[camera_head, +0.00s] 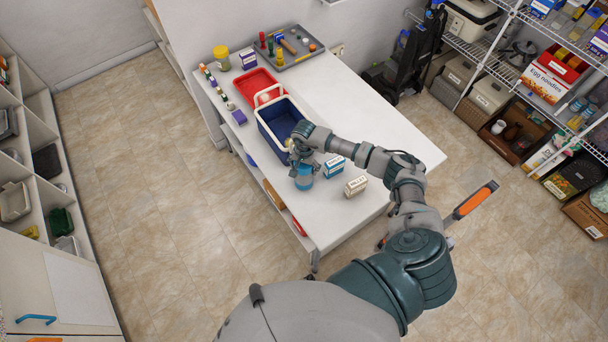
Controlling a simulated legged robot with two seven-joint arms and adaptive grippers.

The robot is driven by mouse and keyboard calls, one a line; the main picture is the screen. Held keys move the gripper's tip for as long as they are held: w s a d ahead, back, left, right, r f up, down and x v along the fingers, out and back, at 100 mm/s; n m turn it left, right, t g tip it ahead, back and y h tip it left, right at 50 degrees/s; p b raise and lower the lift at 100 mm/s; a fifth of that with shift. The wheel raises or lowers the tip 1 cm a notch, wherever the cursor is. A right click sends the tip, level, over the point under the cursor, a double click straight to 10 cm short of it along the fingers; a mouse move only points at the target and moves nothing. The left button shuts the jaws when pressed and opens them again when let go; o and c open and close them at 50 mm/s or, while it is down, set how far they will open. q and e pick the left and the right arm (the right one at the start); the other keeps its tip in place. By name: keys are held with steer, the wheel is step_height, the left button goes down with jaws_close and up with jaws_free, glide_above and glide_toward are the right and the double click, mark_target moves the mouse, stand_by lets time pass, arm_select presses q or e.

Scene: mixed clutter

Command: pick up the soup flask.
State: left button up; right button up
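A blue cylinder (304,178), which looks like the soup flask, stands upright near the left edge of the white table (350,102). My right gripper (297,160) points down just above and behind it, close to its top. The fingers are small and partly hidden by the wrist, so I cannot tell whether they are open or touch the flask. My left gripper is not in view.
A blue bin with a white rim (268,128) stands right behind the gripper. A blue-and-white box (334,167) and a cream box (356,186) stand right of the flask. A red tray (251,89) lies farther back. The table's right part is clear.

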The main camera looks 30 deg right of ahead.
steer(key=shift+s+f, duration=0.1)
steer(key=c, duration=0.3)
steer(key=shift+s, duration=0.1)
steer(key=shift+c, duration=0.2)
steer(key=shift+s+a+f, duration=0.1)
steer(key=shift+f, duration=0.05)
steer(key=shift+c, duration=0.2)
